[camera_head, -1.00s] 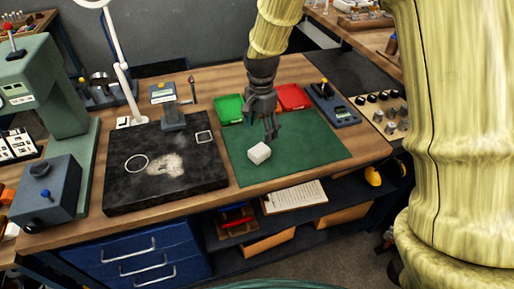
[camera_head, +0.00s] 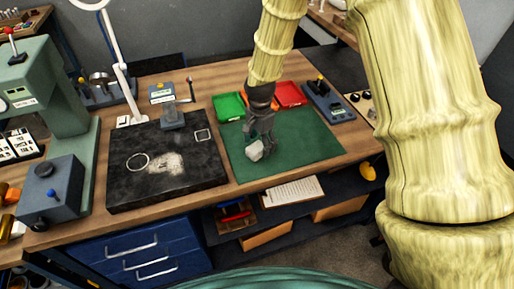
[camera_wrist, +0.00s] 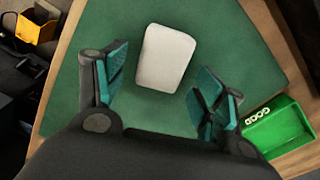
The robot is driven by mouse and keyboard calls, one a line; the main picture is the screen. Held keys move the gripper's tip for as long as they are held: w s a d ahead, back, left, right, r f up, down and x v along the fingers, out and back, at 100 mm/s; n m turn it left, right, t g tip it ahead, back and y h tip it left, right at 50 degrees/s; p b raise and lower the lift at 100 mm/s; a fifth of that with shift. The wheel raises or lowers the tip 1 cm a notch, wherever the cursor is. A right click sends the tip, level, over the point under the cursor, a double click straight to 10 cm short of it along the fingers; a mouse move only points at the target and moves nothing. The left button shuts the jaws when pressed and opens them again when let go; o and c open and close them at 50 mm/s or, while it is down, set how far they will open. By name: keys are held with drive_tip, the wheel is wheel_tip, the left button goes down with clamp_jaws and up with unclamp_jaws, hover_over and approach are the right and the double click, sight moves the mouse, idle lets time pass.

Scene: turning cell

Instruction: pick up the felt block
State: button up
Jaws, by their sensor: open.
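The felt block, a pale off-white block with rounded corners, lies on the green mat. It shows in the head view (camera_head: 255,151) partly covered by my gripper, and whole in the wrist view (camera_wrist: 165,58). My gripper (camera_head: 262,146) is above the mat at the block. In the wrist view my gripper (camera_wrist: 157,88) has its two teal-padded fingers apart, one on each side of the block's near end. The block lies mostly ahead of the fingertips, with gaps on both sides, and no contact shows.
The green mat (camera_head: 310,145) is otherwise clear on its right. A green tray (camera_head: 229,107), also in the wrist view with "GOOD" lettering (camera_wrist: 278,128), and a red tray (camera_head: 290,95) stand behind. A dark stone plate (camera_head: 120,185) lies left. A blue-grey device (camera_head: 328,102) stands right.

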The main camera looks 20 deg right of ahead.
drive_tip(key=shift+f, duration=1)
drive_tip(key=c, duration=1.2)
drive_tip(key=shift+r+b, duration=0.35)
drive_tip(key=shift+r, duration=0.4)
drive_tip(key=shift+r+b, duration=0.45)
drive_tip(key=shift+r, duration=0.4)
drive_tip(key=s+a+b, duration=0.1)
drive_tip(key=s, duration=0.4)
drive_tip(key=s+a+r+b, duration=0.1)
drive_tip(key=s+a+b, duration=0.1)
drive_tip(key=s, duration=0.3)
drive_tip(key=s+a+r+b, duration=0.1)
drive_tip(key=s+b, duration=0.1)
drive_tip(key=s, duration=0.3)
drive_tip(key=shift+s+a, duration=0.2)
drive_tip(key=shift+a, duration=0.1)
